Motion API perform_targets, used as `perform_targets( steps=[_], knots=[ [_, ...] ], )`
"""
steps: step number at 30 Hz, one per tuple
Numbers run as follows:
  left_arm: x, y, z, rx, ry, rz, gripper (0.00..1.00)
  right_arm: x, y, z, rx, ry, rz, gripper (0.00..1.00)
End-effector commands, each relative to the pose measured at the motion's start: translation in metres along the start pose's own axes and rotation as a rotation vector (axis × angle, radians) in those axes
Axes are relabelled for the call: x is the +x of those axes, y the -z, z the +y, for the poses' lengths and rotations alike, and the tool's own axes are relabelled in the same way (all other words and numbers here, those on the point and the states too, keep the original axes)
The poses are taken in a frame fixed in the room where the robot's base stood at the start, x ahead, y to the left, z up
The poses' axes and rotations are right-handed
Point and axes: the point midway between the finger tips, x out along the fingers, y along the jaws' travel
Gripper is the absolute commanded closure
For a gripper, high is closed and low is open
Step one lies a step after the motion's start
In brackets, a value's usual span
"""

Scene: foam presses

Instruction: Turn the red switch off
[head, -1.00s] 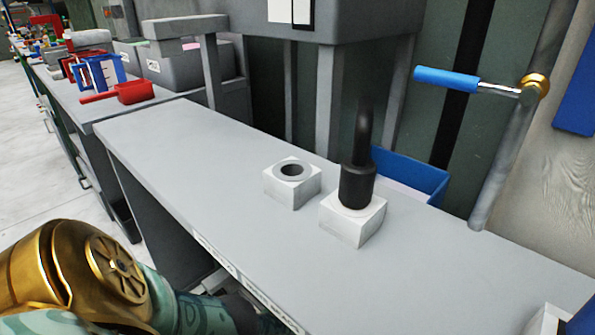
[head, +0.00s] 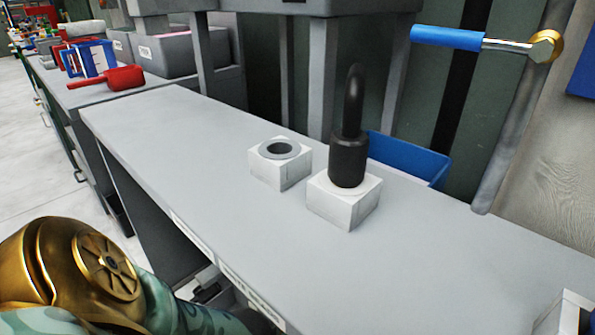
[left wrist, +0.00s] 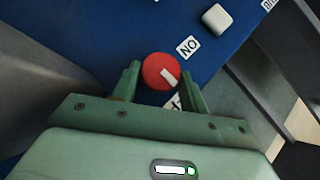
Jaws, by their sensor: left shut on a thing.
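The red switch (left wrist: 160,71) is a round red knob with a white pointer line, set on a blue panel (left wrist: 110,30) in the left wrist view. My left gripper (left wrist: 161,80) has its green fingers on either side of the knob and is shut on it. The white line slants toward the lower right. An ON label (left wrist: 188,47), upside down here, sits to the upper right of the knob. A second label (left wrist: 176,102) below the knob is partly hidden by a finger. My right gripper is in neither view.
A white block (left wrist: 216,18) sits on the panel. In the head view, a grey bench (head: 190,150) carries a white block with a ring (head: 280,165) and one with a black handled piece (head: 348,155). A blue-handled lever (head: 450,38) juts out at the right.

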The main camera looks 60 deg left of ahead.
Motion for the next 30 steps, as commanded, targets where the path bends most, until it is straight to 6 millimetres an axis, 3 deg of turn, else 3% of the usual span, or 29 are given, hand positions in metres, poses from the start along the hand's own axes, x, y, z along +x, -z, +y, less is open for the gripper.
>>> perform_targets(
  steps=[15,16,18,26,30],
  knots=[
    [-0.001,-0.003,0.001,0.013,0.012,-0.006,0.79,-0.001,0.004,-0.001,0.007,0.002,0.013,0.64],
    [-0.001,-0.003,0.001,0.013,0.011,-0.006,0.48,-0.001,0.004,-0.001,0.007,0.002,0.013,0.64],
    [-0.001,-0.003,0.001,0.013,0.011,-0.006,0.37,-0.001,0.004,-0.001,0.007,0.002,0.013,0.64],
    [-0.002,-0.001,0.001,0.013,0.011,-0.003,0.37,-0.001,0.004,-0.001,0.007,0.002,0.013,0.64],
    [-0.013,0.001,-0.001,0.010,0.011,-0.001,0.37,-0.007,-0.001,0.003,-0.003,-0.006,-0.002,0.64]
  ],
)
